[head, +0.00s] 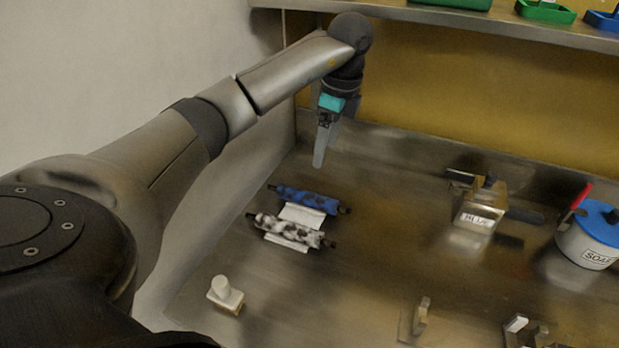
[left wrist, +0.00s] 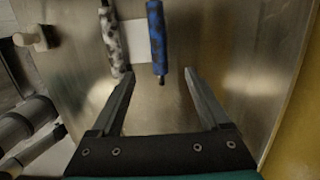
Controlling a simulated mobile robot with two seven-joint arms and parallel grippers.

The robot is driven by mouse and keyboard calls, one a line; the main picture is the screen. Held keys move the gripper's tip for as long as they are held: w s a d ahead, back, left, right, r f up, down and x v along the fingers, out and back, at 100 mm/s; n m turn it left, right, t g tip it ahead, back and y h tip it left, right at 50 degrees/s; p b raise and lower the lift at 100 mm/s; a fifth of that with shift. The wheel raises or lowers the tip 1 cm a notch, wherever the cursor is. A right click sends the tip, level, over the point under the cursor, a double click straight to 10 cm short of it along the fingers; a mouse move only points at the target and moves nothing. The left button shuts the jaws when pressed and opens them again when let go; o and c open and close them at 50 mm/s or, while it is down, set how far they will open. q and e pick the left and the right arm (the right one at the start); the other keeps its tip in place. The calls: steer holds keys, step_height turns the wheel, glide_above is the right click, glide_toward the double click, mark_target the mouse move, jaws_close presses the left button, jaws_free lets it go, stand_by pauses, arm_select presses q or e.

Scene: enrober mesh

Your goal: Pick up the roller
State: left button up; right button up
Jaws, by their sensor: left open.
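Two rollers lie side by side on the metal table. One is blue with dark patches (head: 306,199) and the other is white with black patches (head: 289,230). White labels lie beside them on the table. My left gripper (head: 319,164) hangs above the table, behind the rollers in the head view, pointing down, open and empty. In the left wrist view its two fingers (left wrist: 160,75) are spread, with the blue roller (left wrist: 156,38) ahead between them and the white-black roller (left wrist: 111,40) ahead near the left finger. My right gripper is not in view.
A white knobbed block (head: 226,294) stands at the front left. A metal box labelled BLUE (head: 481,207) stands to the right, with a blue-lidded SOAK pot (head: 590,240) beyond it. Small metal parts (head: 419,322) are at the front. A shelf (head: 480,20) runs along the back.

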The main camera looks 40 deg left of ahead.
arm_select(q)
steer(key=b, duration=0.1)
glide_above(309, 194)
steer(key=d, duration=0.2)
steer(key=f, duration=0.9)
steer(key=shift+w, duration=0.3)
steer(key=f, duration=0.1)
steer(key=a+f, duration=0.1)
steer(key=f, duration=0.1)
steer(key=a+f, duration=0.1)
steer(key=f, duration=0.1)
steer(key=shift+s+b, duration=0.35)
steer(key=shift+f, duration=0.3)
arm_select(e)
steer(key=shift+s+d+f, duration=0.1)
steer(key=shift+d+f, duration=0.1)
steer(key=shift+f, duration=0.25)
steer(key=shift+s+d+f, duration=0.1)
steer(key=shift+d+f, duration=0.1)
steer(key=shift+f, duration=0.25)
arm_select(q)
jaws_close()
